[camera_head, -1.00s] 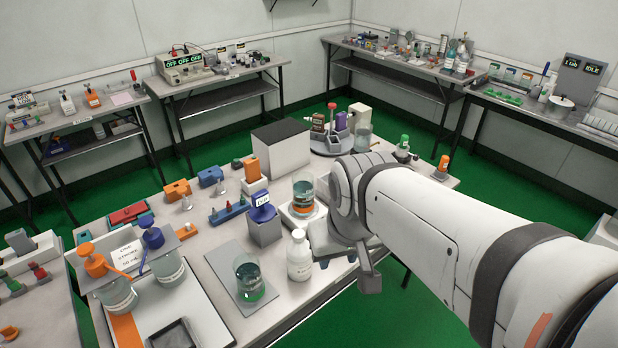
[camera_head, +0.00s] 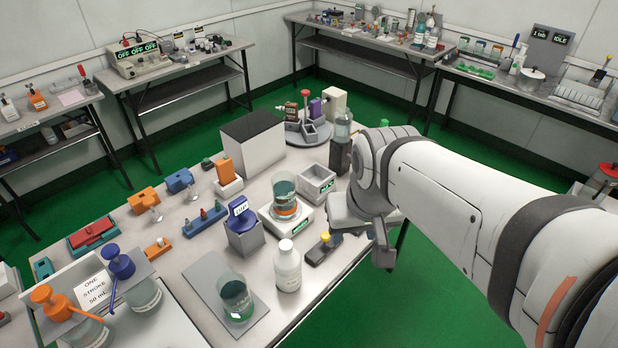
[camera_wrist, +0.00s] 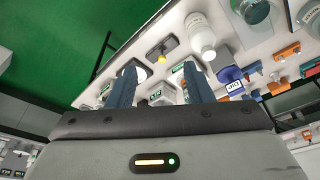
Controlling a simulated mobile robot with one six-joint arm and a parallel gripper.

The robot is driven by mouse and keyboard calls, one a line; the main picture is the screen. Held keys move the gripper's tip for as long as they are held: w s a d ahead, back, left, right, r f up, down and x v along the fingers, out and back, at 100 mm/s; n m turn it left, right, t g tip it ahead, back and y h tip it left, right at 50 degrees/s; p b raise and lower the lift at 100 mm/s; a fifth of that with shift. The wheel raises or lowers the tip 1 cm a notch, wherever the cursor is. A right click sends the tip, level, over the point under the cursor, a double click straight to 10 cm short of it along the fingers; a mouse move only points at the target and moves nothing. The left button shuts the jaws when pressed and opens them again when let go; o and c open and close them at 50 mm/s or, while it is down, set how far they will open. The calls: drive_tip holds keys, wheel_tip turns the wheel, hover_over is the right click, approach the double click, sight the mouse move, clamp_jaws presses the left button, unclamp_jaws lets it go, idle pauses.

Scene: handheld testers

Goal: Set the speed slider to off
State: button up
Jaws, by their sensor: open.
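A small dark block with a yellow knob (camera_head: 322,246) sits near the table's front edge, right of the white bottle. It looks like a slider, but I can read no label or setting on it. It also shows in the wrist view, where the dark block (camera_wrist: 155,49) lies ahead of my fingers with the yellow knob toward one end. My gripper (camera_wrist: 158,75) is open and empty, its two blue-grey fingers apart and pointing toward the table. A gap remains between the fingers and the knob. In the head view my arm hides most of the gripper.
The white bottle (camera_head: 288,268) stands close left of the dark block. A white scale (camera_head: 290,221) carries a beaker behind it, with an open grey box (camera_head: 318,184) to the right. A blue-topped block (camera_head: 243,236) and another beaker (camera_head: 236,297) are farther left. Green floor is open in front.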

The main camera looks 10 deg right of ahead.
drive_tip(key=w+d+f+m+g+y+b, duration=0.2)
drive_tip(key=w+f+m+b, duration=0.5)
drive_tip(key=w+f+m, duration=0.35)
drive_tip(key=m+y+b, duration=0.3)
drive_tip(key=m, duration=0.6)
approach(327, 235)
drive_tip(key=shift+h, duration=0.3)
drive_tip(key=x, duration=0.5)
drive_tip(key=b+x, duration=0.1)
drive_tip(key=x, duration=0.2)
drive_tip(key=shift+w+a, duration=0.1)
drive_tip(key=shift+a, duration=0.25)
drive_tip(key=shift+c, duration=0.3)
clamp_jaws()
